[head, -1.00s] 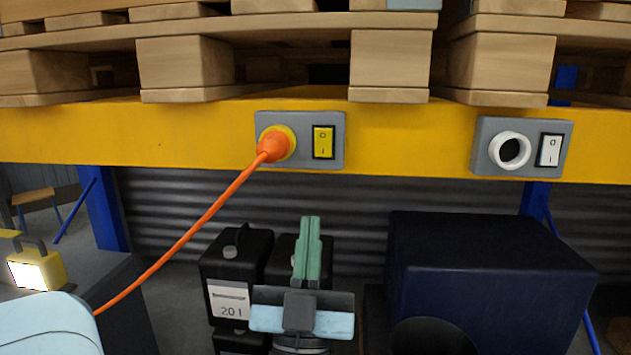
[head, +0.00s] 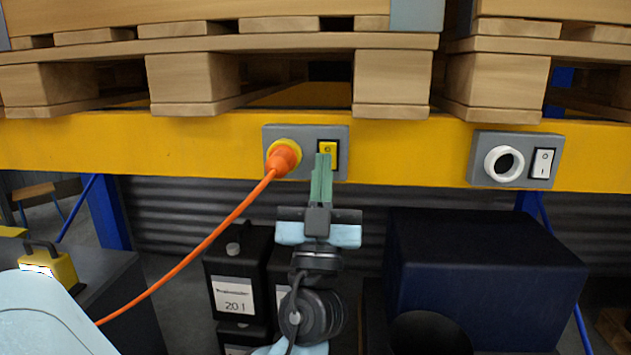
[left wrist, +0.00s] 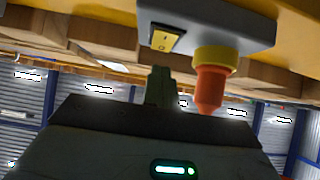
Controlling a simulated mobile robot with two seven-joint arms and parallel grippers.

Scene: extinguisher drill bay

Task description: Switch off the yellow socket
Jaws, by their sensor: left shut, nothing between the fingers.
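The yellow socket is a grey box (head: 308,133) on the yellow beam, with an orange plug (head: 284,157) in its yellow ring and a yellow rocker switch (head: 328,148) to the right. My left gripper (head: 324,158) is shut and empty. Its green fingertips overlap the lower part of the switch in the head view; I cannot tell if they touch. In the left wrist view the switch (left wrist: 166,39) shows whole, and the fingers (left wrist: 160,80) appear apart from it. The plug (left wrist: 211,85) is to the right there. My right gripper is not in view.
A second grey socket box (head: 515,140) with a white ring and white switch is farther right on the yellow beam (head: 410,150). An orange cable (head: 205,243) runs down left. Black canisters (head: 238,280) and a dark blue box (head: 480,270) stand below. Wooden pallets (head: 195,80) lie above.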

